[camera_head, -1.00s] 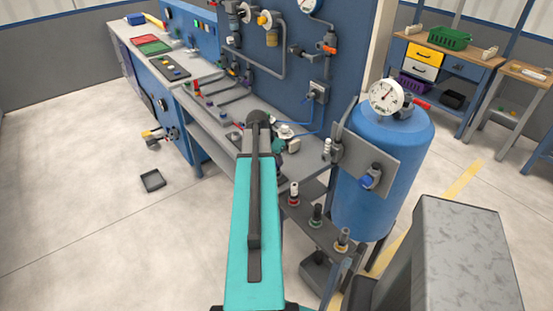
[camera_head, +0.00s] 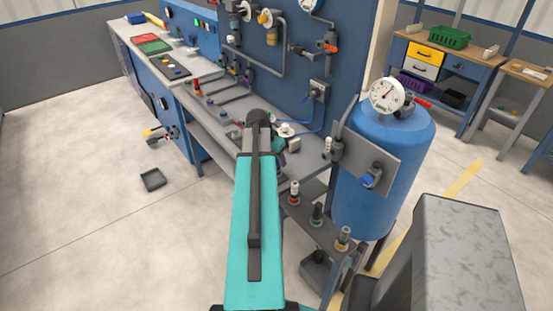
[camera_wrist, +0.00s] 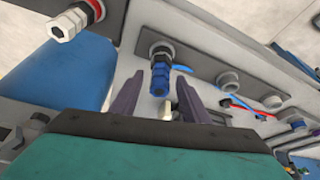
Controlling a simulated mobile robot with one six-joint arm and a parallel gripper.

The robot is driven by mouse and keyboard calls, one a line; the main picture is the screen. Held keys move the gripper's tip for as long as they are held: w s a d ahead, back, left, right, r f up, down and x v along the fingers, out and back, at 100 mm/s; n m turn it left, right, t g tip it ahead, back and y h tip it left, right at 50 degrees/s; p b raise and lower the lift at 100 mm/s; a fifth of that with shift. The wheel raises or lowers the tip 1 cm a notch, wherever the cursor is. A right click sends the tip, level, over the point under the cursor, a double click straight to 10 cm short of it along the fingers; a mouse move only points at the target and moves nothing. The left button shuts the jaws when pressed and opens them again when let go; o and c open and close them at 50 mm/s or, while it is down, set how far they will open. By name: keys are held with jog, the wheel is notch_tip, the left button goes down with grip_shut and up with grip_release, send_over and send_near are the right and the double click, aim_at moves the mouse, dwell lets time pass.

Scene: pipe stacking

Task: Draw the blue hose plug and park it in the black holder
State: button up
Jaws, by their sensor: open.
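The blue hose plug (camera_wrist: 160,77) sits in a round grey socket on a grey plate (camera_wrist: 194,65) in the wrist view. My gripper (camera_wrist: 161,93) is open, with its two dark purple fingers on either side of the plug's free end. Gaps show between the plug and both fingers. A pale peg-like piece shows below the plug, between the fingers. Several round grey fittings (camera_wrist: 228,81) stand farther right on the plate; I cannot tell which is the black holder. In the head view my arm hides the gripper and plug.
A white plug with a red ring (camera_wrist: 76,20) is close at upper left in the wrist view. The blue tank (camera_head: 385,145) with a gauge stands right of my arm. The grey bench (camera_head: 215,105) carries fittings and hoses.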

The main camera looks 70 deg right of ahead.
jog(key=b+v, duration=0.3)
jog(key=v, duration=1)
jog(key=shift+a+r, duration=0.2)
jog(key=shift+r, duration=0.05)
dwell(0.7)
